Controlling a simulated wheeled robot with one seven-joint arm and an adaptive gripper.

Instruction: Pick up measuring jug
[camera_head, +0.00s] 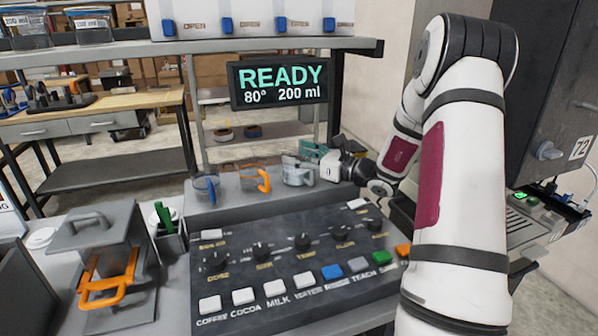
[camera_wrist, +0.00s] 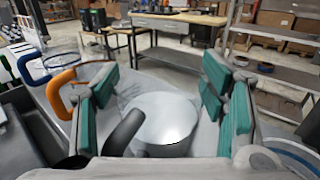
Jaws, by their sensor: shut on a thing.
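A clear measuring jug (camera_head: 297,175) with a grey handle is at the right end of a row of jugs behind the control panel. My gripper (camera_head: 313,158) reaches it from the right, its teal finger pads at the jug. In the wrist view the jug (camera_wrist: 166,118) sits between the two teal-padded fingers of my gripper (camera_wrist: 160,97), with its dark handle toward the camera. The fingers are shut on the jug's body. Whether its base touches the surface is hard to tell.
An orange-handled jug (camera_head: 256,181) and a blue-handled jug (camera_head: 205,188) stand to the left. The control panel (camera_head: 290,255) with knobs and buttons lies in front. A display (camera_head: 281,82) reading READY hangs above, under a shelf (camera_head: 250,46).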

